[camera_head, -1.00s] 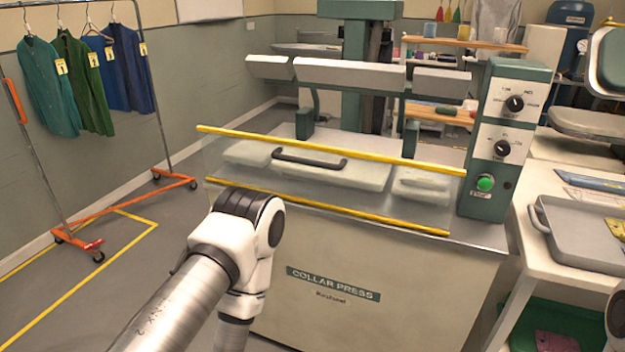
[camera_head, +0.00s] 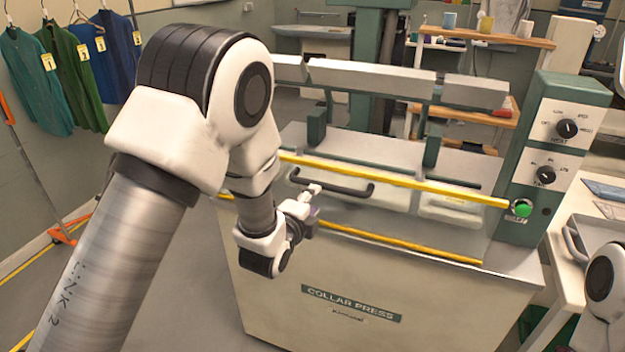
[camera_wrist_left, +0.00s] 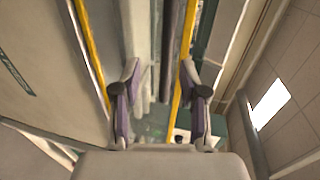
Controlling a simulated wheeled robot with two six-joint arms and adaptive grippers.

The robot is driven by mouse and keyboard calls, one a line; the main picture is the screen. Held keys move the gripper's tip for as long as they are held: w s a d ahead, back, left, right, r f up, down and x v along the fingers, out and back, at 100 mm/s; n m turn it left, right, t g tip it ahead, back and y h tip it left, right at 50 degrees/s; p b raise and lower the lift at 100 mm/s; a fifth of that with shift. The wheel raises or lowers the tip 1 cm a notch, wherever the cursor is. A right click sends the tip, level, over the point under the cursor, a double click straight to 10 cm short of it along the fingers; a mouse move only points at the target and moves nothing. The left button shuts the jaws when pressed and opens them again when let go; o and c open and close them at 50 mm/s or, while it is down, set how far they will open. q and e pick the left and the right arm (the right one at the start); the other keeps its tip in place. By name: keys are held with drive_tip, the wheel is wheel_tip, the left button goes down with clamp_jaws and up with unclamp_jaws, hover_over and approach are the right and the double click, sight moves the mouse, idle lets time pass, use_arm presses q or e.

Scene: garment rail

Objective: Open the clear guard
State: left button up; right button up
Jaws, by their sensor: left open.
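The clear guard (camera_head: 400,222) is a see-through panel with yellow edge strips across the front of the collar press. It is down over the press front. Its dark bar handle (camera_head: 352,192) shows beside my left gripper (camera_head: 313,202), which partly covers the handle's left part. In the left wrist view my left gripper (camera_wrist_left: 160,72) is open, with purple-grey fingers apart. A dark bar (camera_wrist_left: 169,45), apparently the handle, runs between the fingers' lines; I cannot tell whether they touch it. My right gripper is out of view.
The press body (camera_head: 370,290) stands below the guard. A control box (camera_head: 548,160) with dials and a green button is at its right. A side table with a grey tray (camera_head: 592,245) is further right. Garments (camera_head: 88,65) hang at the left.

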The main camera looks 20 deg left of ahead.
sight(324, 183)
use_arm(q)
drive_tip(key=x, duration=0.2)
drive_tip(key=p+x, duration=0.1)
drive_tip(key=x, duration=0.1)
drive_tip(key=r+p+x, duration=0.1)
drive_tip(key=x, duration=0.2)
drive_tip(key=shift+w+f, duration=0.1)
drive_tip(key=shift+w, duration=0.15)
drive_tip(key=shift+d, duration=0.15)
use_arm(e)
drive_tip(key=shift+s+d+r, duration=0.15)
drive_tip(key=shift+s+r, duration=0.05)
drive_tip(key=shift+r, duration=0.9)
use_arm(q)
clamp_jaws()
